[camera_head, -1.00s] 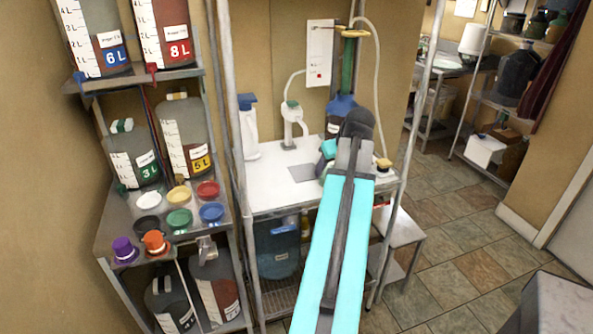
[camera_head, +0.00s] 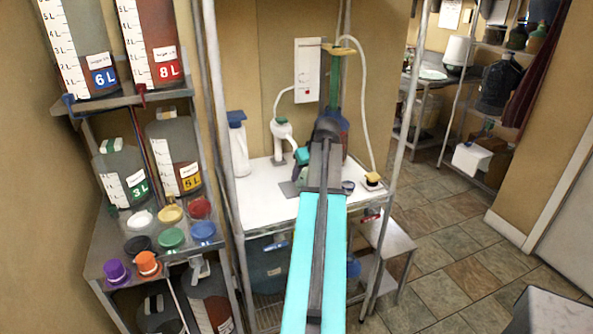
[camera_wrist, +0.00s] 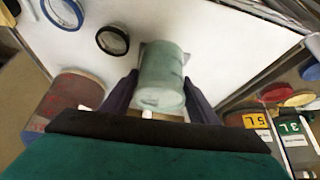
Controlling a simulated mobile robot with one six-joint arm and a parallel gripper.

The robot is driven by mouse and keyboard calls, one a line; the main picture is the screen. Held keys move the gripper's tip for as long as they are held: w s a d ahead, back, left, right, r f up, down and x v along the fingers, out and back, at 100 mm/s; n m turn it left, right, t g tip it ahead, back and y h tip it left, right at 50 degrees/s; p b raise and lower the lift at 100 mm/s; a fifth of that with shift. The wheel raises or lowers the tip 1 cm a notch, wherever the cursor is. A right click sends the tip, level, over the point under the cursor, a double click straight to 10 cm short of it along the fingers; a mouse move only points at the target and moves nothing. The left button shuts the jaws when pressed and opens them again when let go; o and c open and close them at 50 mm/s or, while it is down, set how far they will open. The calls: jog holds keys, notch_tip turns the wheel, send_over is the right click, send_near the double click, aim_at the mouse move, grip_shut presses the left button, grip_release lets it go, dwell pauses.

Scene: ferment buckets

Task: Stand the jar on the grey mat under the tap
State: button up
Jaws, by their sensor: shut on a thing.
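My gripper (camera_wrist: 162,97) is shut on the jar (camera_wrist: 163,72), a greenish, cloudy cylinder between the two dark fingers in the wrist view. In the head view my gripper (camera_head: 300,168) is at the end of my arm, over the white table just right of the white tap (camera_head: 283,130). The grey mat (camera_head: 289,188) lies flat on the table below the tap, partly covered by my arm and gripper. The jar is mostly hidden in the head view. I cannot tell whether its base touches the mat.
A blue-bodied bottle with a green neck stands behind my arm. A dark ring (camera_wrist: 113,41) lies on the table. The bucket shelf with coloured lids (camera_head: 172,238) is at the left. Table left of the mat is clear.

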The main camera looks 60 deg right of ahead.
jog(key=w+d+p, duration=0.1)
jog(key=w+d, duration=0.2)
jog(key=w, duration=0.2)
jog(key=shift+w+f, duration=0.15)
jog(key=shift+f, duration=0.1)
jog(key=shift+p, duration=0.3)
jog(key=shift+s+p+x, duration=0.15)
jog(key=shift+p+x, duration=0.4)
jog(key=shift+x, duration=0.4)
jog(key=shift+s+p+x, duration=0.15)
jog(key=shift+p+x, duration=0.35)
jog(key=shift+x, duration=0.5)
jog(key=shift+a+f, duration=0.15)
jog(key=shift+f, duration=0.05)
jog(key=o, duration=1.3)
jog(key=shift+r, duration=0.15)
